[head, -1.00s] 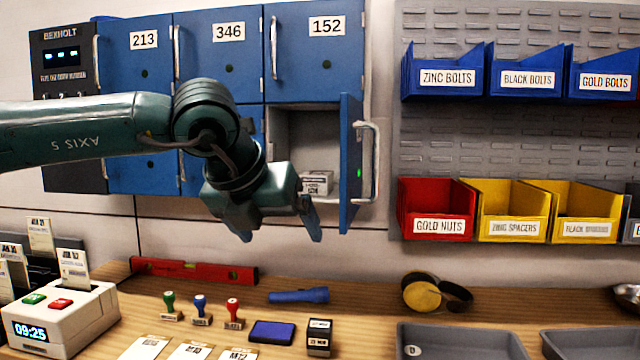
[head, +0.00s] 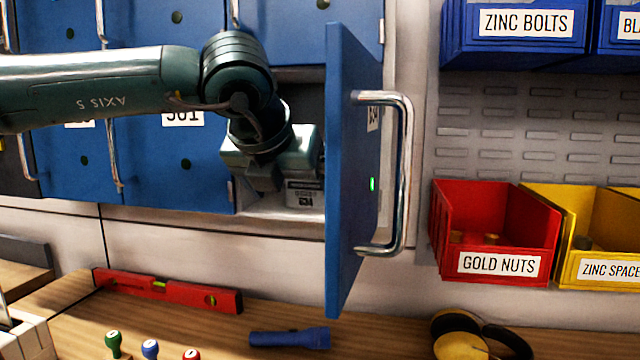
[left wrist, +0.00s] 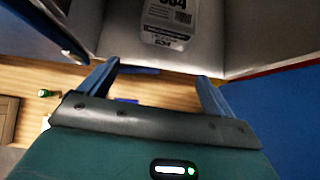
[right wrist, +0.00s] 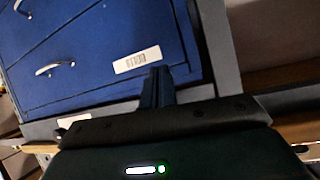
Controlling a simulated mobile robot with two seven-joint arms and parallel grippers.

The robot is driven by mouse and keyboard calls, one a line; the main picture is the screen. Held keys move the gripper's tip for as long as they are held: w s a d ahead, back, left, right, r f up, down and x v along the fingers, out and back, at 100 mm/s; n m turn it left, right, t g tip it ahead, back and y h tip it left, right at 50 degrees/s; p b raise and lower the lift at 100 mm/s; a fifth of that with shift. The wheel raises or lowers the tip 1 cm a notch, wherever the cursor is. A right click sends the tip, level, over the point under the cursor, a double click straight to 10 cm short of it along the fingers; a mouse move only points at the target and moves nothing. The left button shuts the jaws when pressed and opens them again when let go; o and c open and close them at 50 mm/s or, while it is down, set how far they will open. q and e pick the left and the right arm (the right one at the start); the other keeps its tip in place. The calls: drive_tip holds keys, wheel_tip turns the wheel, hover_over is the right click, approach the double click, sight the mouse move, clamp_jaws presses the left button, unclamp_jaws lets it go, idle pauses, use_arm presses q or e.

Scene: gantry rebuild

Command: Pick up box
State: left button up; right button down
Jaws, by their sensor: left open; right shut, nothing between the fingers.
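A small grey box (head: 304,193) with a white printed label sits inside an open blue locker compartment, partly hidden behind my left gripper. In the left wrist view the box (left wrist: 168,22) stands on the grey compartment floor, ahead of the fingertips and apart from them. My left gripper (left wrist: 156,76) is open and empty, its two blue fingers spread at the compartment's mouth. In the head view my left gripper (head: 272,172) is at the opening, its fingertips hard to make out. My right gripper (right wrist: 158,88) is shut and empty, near blue drawers, and is outside the head view.
The open locker door (head: 350,175) with its metal handle (head: 402,170) stands out just right of my left gripper. Below, the bench holds a red level (head: 170,290), a blue flashlight (head: 290,338) and stamps. A red bin (head: 495,235) hangs at right.

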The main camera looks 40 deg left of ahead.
use_arm(q)
drive_tip(key=w+a+p, duration=0.1)
drive_tip(key=w, duration=0.1)
drive_tip(key=w+a+p, duration=0.1)
drive_tip(key=w, duration=0.2)
drive_tip(key=w+a+p, duration=0.1)
drive_tip(key=w+a, duration=0.1)
drive_tip(key=w, duration=0.1)
drive_tip(key=shift+r, duration=0.1)
drive_tip(key=w, duration=0.1)
drive_tip(key=w+a+f+p, duration=0.1)
drive_tip(key=w+a+f, duration=0.1)
drive_tip(key=w, duration=0.1)
drive_tip(key=shift+f, duration=0.15)
drive_tip(key=shift+c, duration=0.3)
drive_tip(key=c, duration=1.1)
drive_tip(key=shift+c, duration=0.3)
